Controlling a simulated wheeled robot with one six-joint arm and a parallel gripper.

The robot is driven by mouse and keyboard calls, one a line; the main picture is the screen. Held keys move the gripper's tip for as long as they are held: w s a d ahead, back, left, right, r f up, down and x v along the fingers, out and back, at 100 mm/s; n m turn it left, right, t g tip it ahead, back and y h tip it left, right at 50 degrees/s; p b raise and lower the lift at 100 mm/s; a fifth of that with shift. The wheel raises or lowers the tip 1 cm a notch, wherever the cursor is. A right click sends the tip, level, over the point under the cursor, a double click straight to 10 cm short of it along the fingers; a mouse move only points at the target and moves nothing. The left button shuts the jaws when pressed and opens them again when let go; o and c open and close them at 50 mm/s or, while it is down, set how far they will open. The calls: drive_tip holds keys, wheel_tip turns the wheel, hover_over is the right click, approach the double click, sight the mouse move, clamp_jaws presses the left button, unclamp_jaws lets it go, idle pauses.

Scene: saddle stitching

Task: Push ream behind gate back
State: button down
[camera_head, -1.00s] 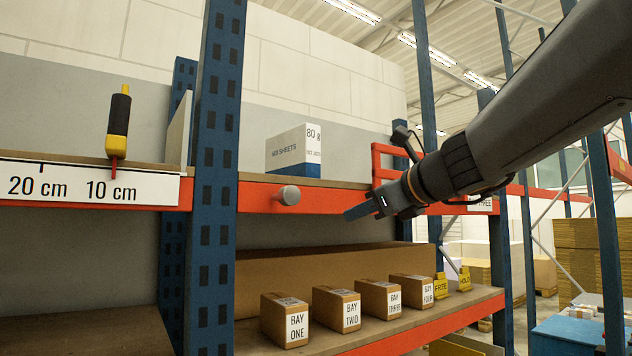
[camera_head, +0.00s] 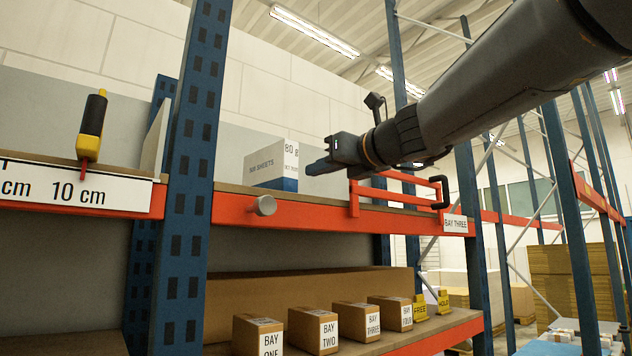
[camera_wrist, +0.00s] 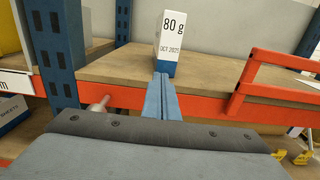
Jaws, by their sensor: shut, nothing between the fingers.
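The ream (camera_head: 272,166), a white block with a blue lower band marked "80 g", stands on the upper shelf board (camera_head: 335,196). It also shows in the wrist view (camera_wrist: 168,42), straight beyond my fingers. The orange-red gate (camera_head: 400,178) stands at the shelf's front edge, to the right of the ream, with a black handle at its right end. My gripper (camera_head: 316,167) is shut and empty, at about the ream's height and just right of it in the head view. In the wrist view my blue fingers (camera_wrist: 161,100) point at the ream's front; I cannot tell whether they touch it.
A grey round knob (camera_head: 263,206) juts from the orange beam below the ream. A blue upright (camera_head: 188,170) stands at left, with a yellow-black marker (camera_head: 92,125) beyond it. Labelled bay boxes (camera_head: 313,330) stand on the lower shelf. The board around the ream is clear.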

sight(286, 179)
drive_tip(key=p+x, duration=0.2)
drive_tip(key=x, duration=0.7)
drive_tip(key=shift+w+a, duration=0.15)
drive_tip(key=shift+a, duration=0.05)
